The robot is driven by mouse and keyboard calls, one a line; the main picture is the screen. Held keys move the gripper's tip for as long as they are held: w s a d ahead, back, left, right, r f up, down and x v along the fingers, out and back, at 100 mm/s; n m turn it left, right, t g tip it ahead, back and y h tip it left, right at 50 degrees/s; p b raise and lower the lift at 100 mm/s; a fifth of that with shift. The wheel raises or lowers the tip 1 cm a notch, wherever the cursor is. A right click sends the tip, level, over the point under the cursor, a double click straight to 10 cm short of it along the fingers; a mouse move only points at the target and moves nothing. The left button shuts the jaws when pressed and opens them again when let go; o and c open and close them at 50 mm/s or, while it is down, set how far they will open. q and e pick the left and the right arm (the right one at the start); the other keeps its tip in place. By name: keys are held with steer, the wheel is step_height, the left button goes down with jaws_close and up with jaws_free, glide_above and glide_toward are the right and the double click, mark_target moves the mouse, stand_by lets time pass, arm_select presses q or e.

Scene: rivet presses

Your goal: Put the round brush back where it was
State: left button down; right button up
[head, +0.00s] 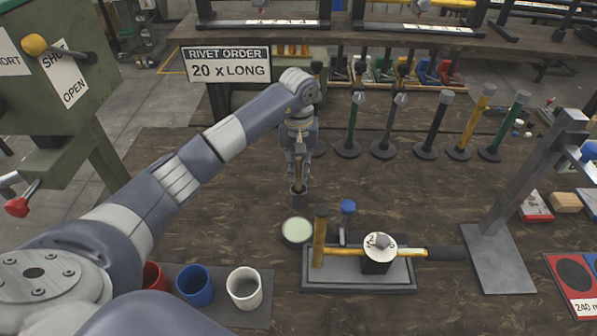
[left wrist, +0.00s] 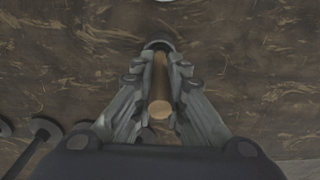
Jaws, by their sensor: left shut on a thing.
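The round brush (head: 298,196) has a wooden handle and a dark round head. It hangs upright under my left gripper (head: 299,157) in the middle of the head view, head down. In the left wrist view, the brush handle (left wrist: 160,88) stands between the two fingers of the left gripper (left wrist: 160,107), which are shut on it. The dark head lies at the far end of the handle. I cannot tell whether the head touches the table. My right gripper is not in view.
A pale green round dish (head: 297,231) lies just in front of the brush. A grey tray fixture (head: 310,283) with a yellow-handled tool stands nearer. Red, blue (head: 195,286) and white cups (head: 244,287) stand at front left. Several upright tools on round bases (head: 383,150) line the back.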

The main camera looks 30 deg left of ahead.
arm_select(q)
steer(key=shift+f, duration=1.05)
steer(key=c, duration=2)
jaws_free()
steer(key=shift+f, duration=0.1)
steer(key=shift+c, duration=0.2)
steer(key=o, duration=0.4)
steer(key=shift+o, duration=0.2)
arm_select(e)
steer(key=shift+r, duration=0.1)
